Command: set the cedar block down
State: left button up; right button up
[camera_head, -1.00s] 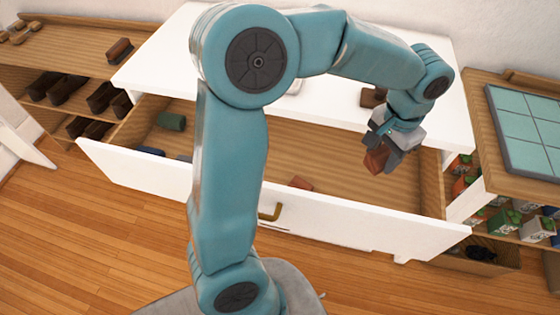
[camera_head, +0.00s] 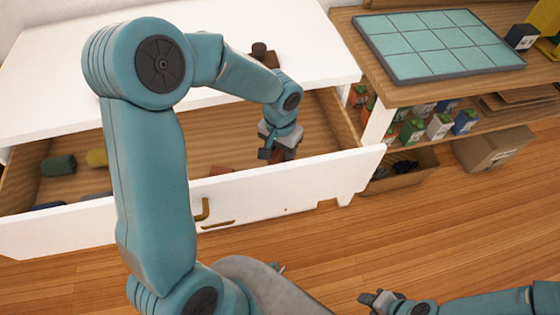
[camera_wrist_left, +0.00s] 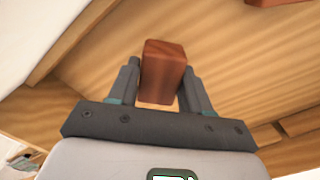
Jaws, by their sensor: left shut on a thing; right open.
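The cedar block (camera_wrist_left: 163,68) is a reddish-brown wooden block. It is between the fingers of my left gripper (camera_head: 278,152), which is shut on it. In the wrist view the block stands out past the fingertips, over the light wooden drawer floor. The open drawer (camera_head: 322,120) has a white front panel (camera_head: 300,192), and my left gripper is at its right part. In the head view the block is mostly hidden by the gripper, and I cannot tell whether it touches the floor. My right gripper (camera_head: 376,299) is open, low at the bottom of the head view.
Another reddish piece (camera_head: 222,171) lies in the drawer behind the front panel. A brown object (camera_head: 262,54) stands on the white top (camera_head: 300,25). A shelf unit (camera_head: 395,95) with small cartons stands right.

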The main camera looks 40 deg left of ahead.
aim_at(280, 161)
pick_arm(q)
jog(key=shift+f+b, duration=0.35)
jog(key=shift+f, duration=1.95)
jog(key=o, duration=1)
jog(key=shift+w+f, duration=0.1)
jog(key=shift+o, duration=0.2)
jog(key=shift+r, duration=0.25)
notch_tip(280, 161, up, 12)
jog(key=shift+f+p, duration=0.1)
jog(key=shift+p, duration=0.85)
